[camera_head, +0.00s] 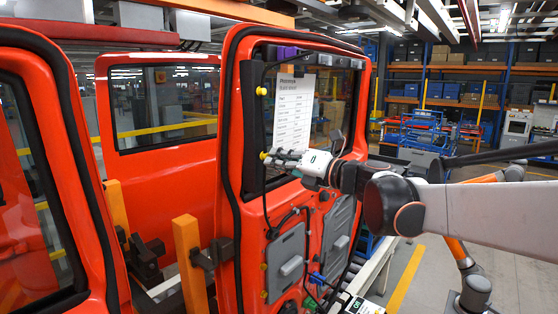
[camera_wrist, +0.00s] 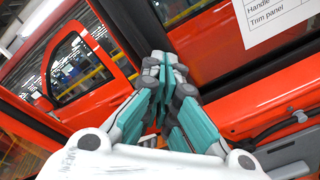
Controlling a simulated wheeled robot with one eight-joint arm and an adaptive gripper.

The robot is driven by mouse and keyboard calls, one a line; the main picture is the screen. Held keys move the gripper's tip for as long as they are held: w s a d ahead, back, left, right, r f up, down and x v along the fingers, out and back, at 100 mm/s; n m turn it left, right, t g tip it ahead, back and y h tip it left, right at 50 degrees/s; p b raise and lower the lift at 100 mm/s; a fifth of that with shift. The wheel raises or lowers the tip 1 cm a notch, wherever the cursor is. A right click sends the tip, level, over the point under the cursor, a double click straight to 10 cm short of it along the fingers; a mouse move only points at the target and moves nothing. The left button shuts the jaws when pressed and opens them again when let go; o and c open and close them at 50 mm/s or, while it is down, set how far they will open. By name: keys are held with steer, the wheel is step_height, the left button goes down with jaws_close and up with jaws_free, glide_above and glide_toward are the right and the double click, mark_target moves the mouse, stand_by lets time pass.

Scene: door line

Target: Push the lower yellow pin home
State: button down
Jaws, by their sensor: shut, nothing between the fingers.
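The orange-red door (camera_head: 243,200) stands in front of me with its inner side facing my arm. On its left edge an upper yellow pin (camera_head: 261,91) sticks out beside the window. A lower yellow pin (camera_head: 263,156) shows at the tips of my gripper (camera_head: 273,157). I cannot tell whether the tips touch it or how far it stands out. My gripper is shut and empty, its fingers pointing left at the pin. In the wrist view the closed fingertips (camera_wrist: 165,68) are against the dark door frame strip, and the pin is hidden there.
A printed sheet (camera_head: 293,110) hangs on the window just above my gripper. Grey panels (camera_head: 286,258) and cables lie on the lower door, with more yellow spots at its left edge. An orange post (camera_head: 189,262) stands left of the door. Shelves fill the background.

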steer(key=shift+w+a, duration=0.4)
steer(key=shift+a, duration=0.15)
stand_by(0.9)
steer(key=shift+d, duration=0.1)
steer(key=v, duration=0.6)
steer(key=shift+s+d, duration=0.25)
steer(key=shift+d, duration=0.05)
